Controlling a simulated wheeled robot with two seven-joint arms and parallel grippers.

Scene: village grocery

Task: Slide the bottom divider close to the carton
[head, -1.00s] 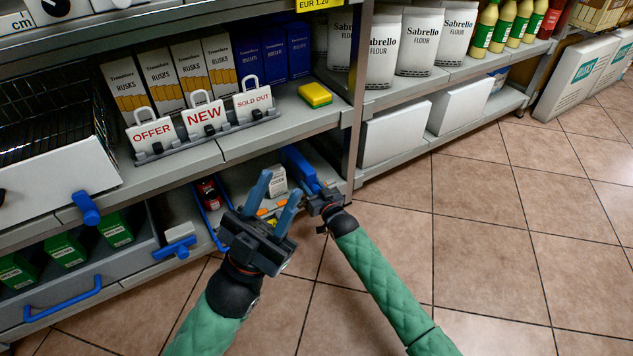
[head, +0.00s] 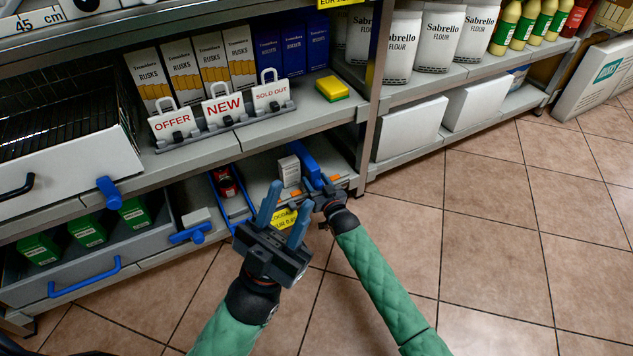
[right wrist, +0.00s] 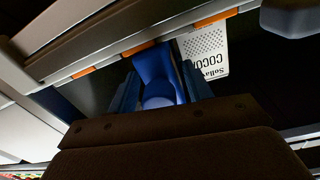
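The carton (head: 289,171) is a small white cocoa box standing on the bottom shelf. Its printed face also shows in the right wrist view (right wrist: 207,50). The blue bottom divider (head: 305,160) stands just right of the carton, with a narrow gap between them. My right gripper (head: 325,192) is at the divider's front end. In the right wrist view its fingers lie on both sides of the blue divider front (right wrist: 158,75) and appear closed on it. My left gripper (head: 284,218) is open and empty, in front of the shelf, fingers pointing up.
Another blue divider (head: 232,205) stands left of the carton, beside red cans (head: 226,182). A yellow price label (head: 286,218) is on the shelf front, partly behind my left gripper. The upper shelf (head: 315,112) overhangs. A shelf post (head: 374,95) stands at the right.

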